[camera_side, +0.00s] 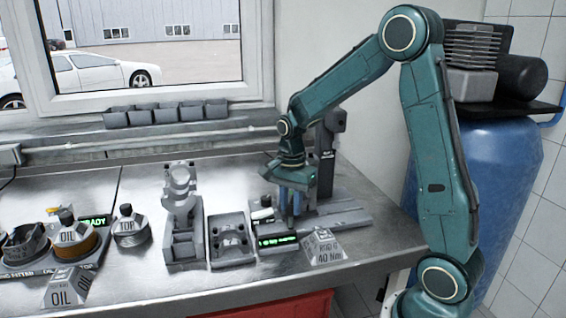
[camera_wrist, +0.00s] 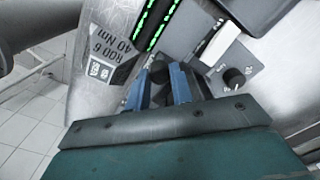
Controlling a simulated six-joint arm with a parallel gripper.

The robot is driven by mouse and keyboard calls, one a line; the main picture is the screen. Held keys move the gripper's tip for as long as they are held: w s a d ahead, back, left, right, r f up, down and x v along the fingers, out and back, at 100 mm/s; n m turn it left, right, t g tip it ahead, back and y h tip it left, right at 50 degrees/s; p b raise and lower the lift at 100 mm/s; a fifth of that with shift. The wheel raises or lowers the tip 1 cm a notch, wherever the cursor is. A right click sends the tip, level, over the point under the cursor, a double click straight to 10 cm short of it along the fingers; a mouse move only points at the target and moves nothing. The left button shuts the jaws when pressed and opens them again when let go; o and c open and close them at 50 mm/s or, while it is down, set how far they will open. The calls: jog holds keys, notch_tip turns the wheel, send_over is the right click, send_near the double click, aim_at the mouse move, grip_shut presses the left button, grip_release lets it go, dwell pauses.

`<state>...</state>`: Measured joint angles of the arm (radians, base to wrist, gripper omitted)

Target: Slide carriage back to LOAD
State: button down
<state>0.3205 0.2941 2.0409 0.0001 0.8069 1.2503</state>
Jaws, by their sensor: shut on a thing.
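My gripper (camera_side: 290,208) points down over the left part of the grey press-like station on the right of the bench, in front of its dark upright column (camera_side: 325,145). In the wrist view its two blue fingers (camera_wrist: 160,88) are shut on a dark rounded knob (camera_wrist: 158,70), which looks like the carriage's handle. The carriage itself is mostly hidden by the fingers and wrist. The station's grey base (camera_side: 345,217) extends to the right of my gripper. I cannot read a LOAD mark in either view.
A lit green display (camera_side: 277,241) and a "ROD 6 40 Nm" sign (camera_side: 323,248) stand in front of the station. A grey block with round recesses (camera_side: 231,243) and a tall grey fixture (camera_side: 183,215) stand to the left. A black dial (camera_wrist: 234,78) is beside the fingers.

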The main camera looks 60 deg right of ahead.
jog(key=shift+w+a, duration=0.7)
jog(key=c, duration=1.2)
grip_release()
jog(key=shift+w, duration=0.1)
jog(key=shift+r, duration=0.15)
notch_tip(320, 180, up, 14)
jog(key=shift+f, duration=0.25)
